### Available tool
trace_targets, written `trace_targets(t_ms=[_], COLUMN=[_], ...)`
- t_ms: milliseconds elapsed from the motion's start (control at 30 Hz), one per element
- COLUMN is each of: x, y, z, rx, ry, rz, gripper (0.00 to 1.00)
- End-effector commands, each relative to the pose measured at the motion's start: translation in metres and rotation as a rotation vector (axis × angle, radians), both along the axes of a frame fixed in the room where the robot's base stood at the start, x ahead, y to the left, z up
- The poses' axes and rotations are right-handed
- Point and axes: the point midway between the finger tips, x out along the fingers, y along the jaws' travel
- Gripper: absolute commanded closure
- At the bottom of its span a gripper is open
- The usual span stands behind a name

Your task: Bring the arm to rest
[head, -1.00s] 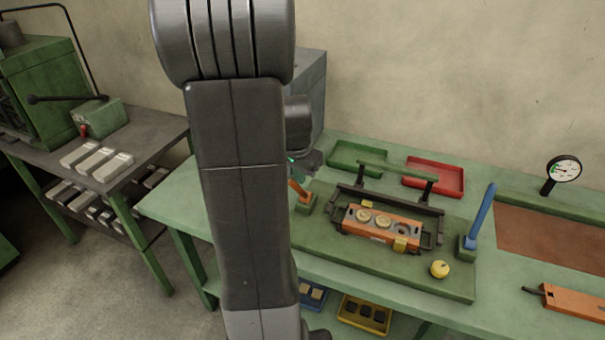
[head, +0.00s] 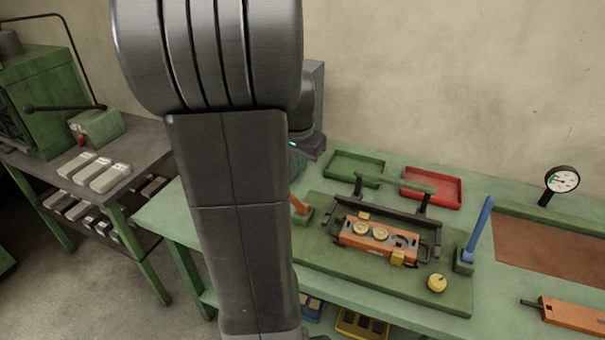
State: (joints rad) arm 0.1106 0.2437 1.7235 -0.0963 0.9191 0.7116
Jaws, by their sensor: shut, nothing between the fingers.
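My arm stands large in the foreground of the head view, left of centre, and covers the left part of the green workbench (head: 265,262). Behind its upper link, my wrist with a small green light shows above the bench's back left. My gripper (head: 313,150) shows only in part there; its fingertips are mostly hidden behind my arm. It is shut and holds nothing that I can see. It is clear of the fixture on the bench.
A dark fixture holds an orange block (head: 378,242) with round discs. Around it are an orange post (head: 300,206), a blue lever (head: 479,228), a yellow knob (head: 437,283), a green tray (head: 354,168), a red tray (head: 432,187) and a dial gauge (head: 562,180). A grey side table stands left.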

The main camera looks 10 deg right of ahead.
Motion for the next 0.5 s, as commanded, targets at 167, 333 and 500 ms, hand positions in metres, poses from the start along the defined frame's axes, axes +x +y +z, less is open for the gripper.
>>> trace_targets(t_ms=[167,333,500], x=[-0.008,-0.013,-0.013], y=[0.004,0.006,0.006], z=[0.025,0.036,0.037], rx=[0.000,0.000,0.000], ry=[-0.003,-0.002,0.000], rz=[-0.001,-0.001,-0.001], gripper=[1.00,1.00,1.00])
